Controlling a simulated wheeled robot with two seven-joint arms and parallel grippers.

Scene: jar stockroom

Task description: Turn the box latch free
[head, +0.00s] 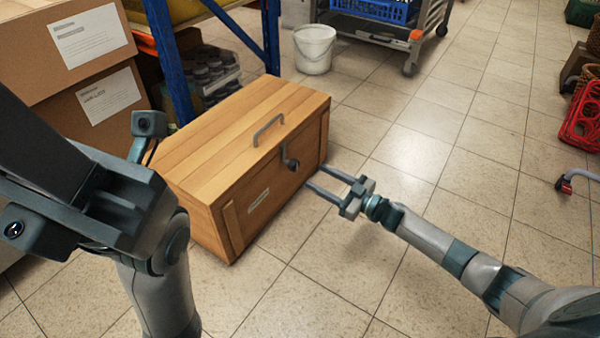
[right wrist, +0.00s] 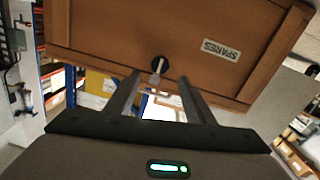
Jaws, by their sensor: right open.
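The wooden box (head: 236,150) stands on the tiled floor in the middle of the head view, its lid closed. A grey latch (head: 291,164) sits on its front face near the lid edge. In the right wrist view the latch (right wrist: 158,66) is a dark round piece with a pale lever, seen between my fingers. My right gripper (head: 316,179) is open and empty, its fingers pointing at the box front just right of the latch; I see no contact. My left gripper (head: 105,200) is close to the camera at the left; its fingers cannot be made out.
A grey handle (head: 268,130) is on the box lid. Cardboard boxes (head: 85,60) and a blue rack post (head: 172,60) stand behind at the left. A white bucket (head: 314,50) and a wheeled cart (head: 400,35) are at the back.

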